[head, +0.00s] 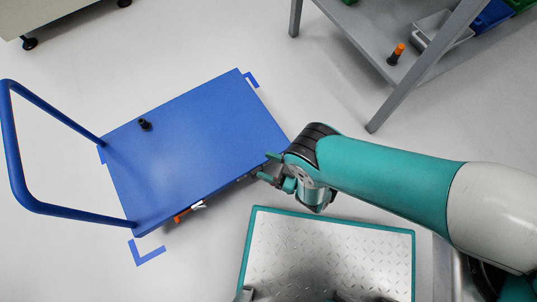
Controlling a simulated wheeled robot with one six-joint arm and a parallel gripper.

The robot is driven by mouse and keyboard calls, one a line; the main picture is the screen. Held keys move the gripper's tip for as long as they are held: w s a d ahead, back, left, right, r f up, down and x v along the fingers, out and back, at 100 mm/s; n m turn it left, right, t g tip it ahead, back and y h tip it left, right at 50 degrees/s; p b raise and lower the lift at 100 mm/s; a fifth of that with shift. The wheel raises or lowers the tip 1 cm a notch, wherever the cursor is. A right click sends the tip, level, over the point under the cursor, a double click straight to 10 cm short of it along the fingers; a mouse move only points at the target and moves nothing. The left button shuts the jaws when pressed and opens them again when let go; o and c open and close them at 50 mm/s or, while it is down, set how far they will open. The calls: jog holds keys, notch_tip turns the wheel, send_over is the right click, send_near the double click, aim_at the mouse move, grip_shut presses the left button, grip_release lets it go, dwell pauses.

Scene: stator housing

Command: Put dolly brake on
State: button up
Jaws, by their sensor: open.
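The dolly (203,145) is a flat blue platform with a tubular blue push handle (15,165) at its left end. It stands on the floor at the left of the head view. An orange part (182,216) and a white piece (199,205) show at its lower edge near the handle end; which of these belongs to the brake I cannot tell. A small black knob-like object (145,124) stands on the platform. My gripper (268,169) is near the dolly's right corner, apart from the orange part. Its jaws are open and look empty, though they are small in view.
Blue floor marks (147,254) lie by the dolly's corners. A metal tread plate with teal edges (335,250) is below my gripper. A grey table (350,35) with an orange-topped item (396,54) stands at the upper right. Floor is clear left of the plate.

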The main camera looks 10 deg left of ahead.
notch_tip(320, 180, up, 6)
jog(key=p, duration=0.4)
jog(key=shift+f, duration=0.25)
